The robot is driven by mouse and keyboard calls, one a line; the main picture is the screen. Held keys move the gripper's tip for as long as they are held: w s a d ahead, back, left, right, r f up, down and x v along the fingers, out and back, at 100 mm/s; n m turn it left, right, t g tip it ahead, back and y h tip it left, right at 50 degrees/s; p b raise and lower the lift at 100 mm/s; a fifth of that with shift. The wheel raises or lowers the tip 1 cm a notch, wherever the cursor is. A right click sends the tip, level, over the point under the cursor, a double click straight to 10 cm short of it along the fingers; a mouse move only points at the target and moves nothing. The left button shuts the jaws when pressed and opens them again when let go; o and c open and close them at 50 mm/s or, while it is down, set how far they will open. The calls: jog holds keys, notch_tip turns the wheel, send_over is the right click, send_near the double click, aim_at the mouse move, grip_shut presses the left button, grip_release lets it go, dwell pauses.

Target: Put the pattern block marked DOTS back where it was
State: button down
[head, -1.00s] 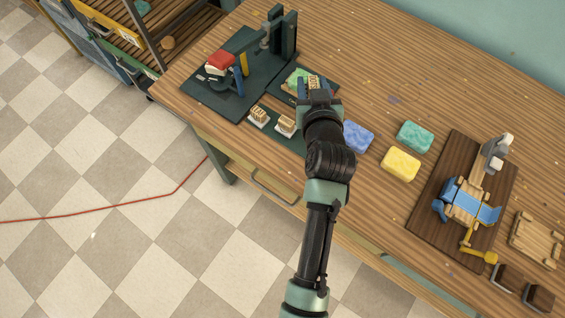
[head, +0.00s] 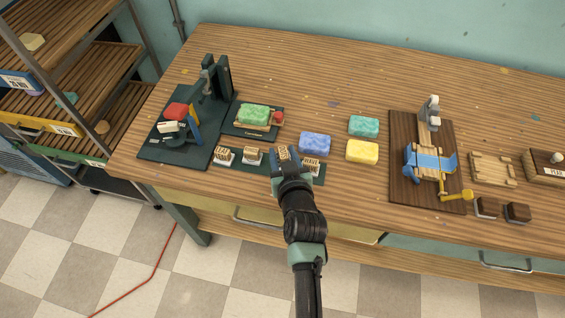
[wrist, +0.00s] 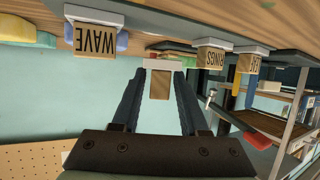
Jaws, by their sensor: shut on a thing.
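My gripper (head: 286,160) is shut on a small wooden block with a white base, the held block (head: 283,153). In the wrist view the held block (wrist: 160,84) sits between the two dark fingers, showing a plain wood face; its marking is too small to read in the head view. It is over or at the dark strip mat (head: 238,164), between the RINGS block (head: 252,155) and the WAVE block (wrist: 95,40). I cannot tell whether its base touches the mat. The RINGS block also shows in the wrist view (wrist: 213,58), with another marked block (wrist: 251,64) beyond.
Green soap (head: 254,114) sits on a dark tray behind the row. A press (head: 185,125) stands at left. Blue (head: 315,143), teal (head: 364,126) and yellow (head: 362,151) soaps lie right of my gripper. A brown board with a blue-strapped device (head: 430,160) is farther right.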

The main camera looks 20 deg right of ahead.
jog(key=shift+f+b, duration=0.3)
jog(key=shift+f, duration=1.35)
jog(key=shift+f, duration=0.15)
jog(key=shift+c, duration=2.2)
grip_release()
jog(key=shift+s+a+r, duration=0.1)
jog(key=shift+s+r, duration=0.1)
jog(key=shift+r, duration=0.05)
jog(key=v, duration=1.1)
jog(key=shift+s+r, duration=0.2)
jog(key=shift+s, duration=0.1)
